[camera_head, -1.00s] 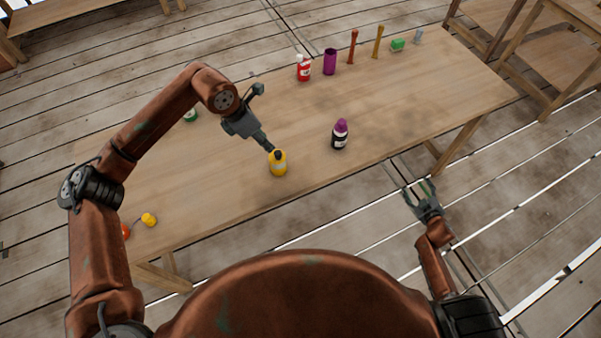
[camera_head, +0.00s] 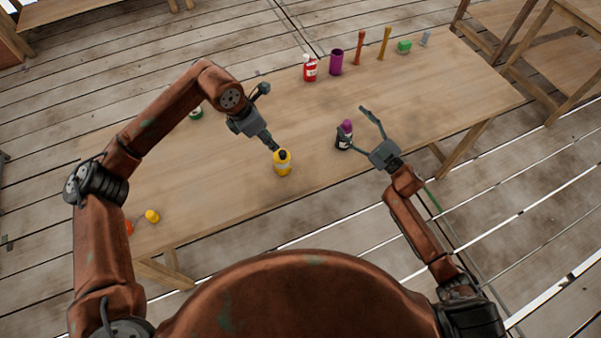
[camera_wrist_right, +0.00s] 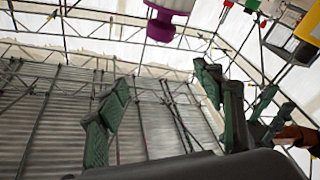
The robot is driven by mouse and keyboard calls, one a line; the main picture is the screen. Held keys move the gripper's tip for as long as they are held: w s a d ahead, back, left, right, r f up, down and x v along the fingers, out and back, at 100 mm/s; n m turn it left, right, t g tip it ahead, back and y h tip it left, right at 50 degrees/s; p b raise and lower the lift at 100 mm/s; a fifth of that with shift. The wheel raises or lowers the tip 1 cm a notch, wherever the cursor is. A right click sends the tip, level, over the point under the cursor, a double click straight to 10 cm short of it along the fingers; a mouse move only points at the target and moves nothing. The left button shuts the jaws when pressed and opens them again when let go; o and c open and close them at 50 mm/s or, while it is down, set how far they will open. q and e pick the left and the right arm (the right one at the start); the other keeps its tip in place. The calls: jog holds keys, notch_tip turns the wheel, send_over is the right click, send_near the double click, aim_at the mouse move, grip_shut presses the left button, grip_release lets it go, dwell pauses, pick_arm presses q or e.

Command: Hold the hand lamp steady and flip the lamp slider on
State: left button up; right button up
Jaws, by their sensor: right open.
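A yellow bottle-shaped object (camera_head: 282,165) with a dark top stands upright near the table's front edge; I take it to be the hand lamp. Its yellow body shows in part at the top right of the right wrist view (camera_wrist_right: 308,27). My left gripper (camera_head: 273,146) reaches down to its top from behind left. Its fingers look close together, but their grip is unclear. No slider can be made out.
A yellow knob (camera_head: 152,216) sits front left.

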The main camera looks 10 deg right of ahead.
aim_at(289, 167)
jog(key=s+a+f+m+g+y, duration=0.1)
jog(key=s+a+f+g, duration=0.1)
jog(key=a, duration=0.5)
jog(key=s+a+f+g+y, duration=0.1)
jog(key=s+a+f, duration=0.2)
jog(key=a, duration=0.4)
jog(key=s+a+f, duration=0.1)
jog(key=f, duration=0.1)
jog(key=s+a+f+m+g, duration=0.1)
jog(key=s+a+f, duration=0.1)
jog(key=f, duration=0.1)
jog(key=s+a+f+m+g, duration=0.1)
jog(key=f, duration=0.2)
jog(key=shift+s+a, duration=0.15)
jog(key=shift+a, duration=0.5)
jog(key=shift+x, duration=3.6)
jog(key=shift+d+f, duration=0.1)
jog(key=shift+c, duration=0.5)
